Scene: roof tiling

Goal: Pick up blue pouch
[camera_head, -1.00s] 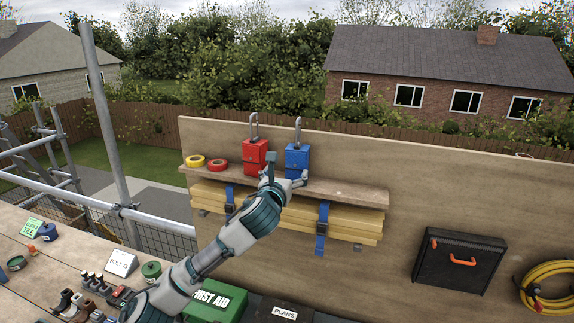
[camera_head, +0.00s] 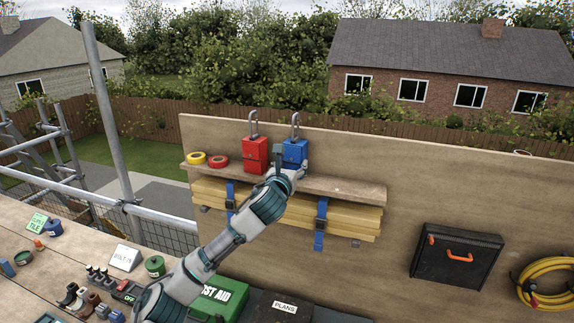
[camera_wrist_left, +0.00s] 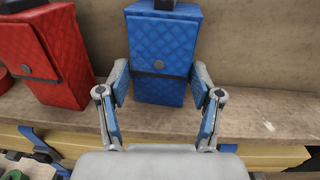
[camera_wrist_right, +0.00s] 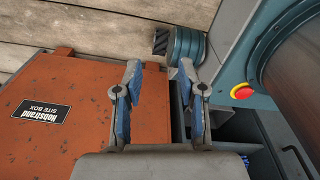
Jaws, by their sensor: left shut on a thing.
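In the left wrist view the blue pouch (camera_wrist_left: 164,50) is quilted, with a flap and a dark round button. My left gripper (camera_head: 287,166) is at its lower front. In its wrist view the left gripper (camera_wrist_left: 158,82) has one finger on each side of the pouch, shut on it. My right gripper (camera_wrist_right: 158,72) is open and empty over an orange site box (camera_wrist_right: 85,110); it is outside the head view.
Tape rolls (camera_head: 207,160) lie on the shelf (camera_head: 340,190). Strapped yellow boards (camera_head: 270,205) are below it. A black case (camera_head: 457,258) hangs at right.

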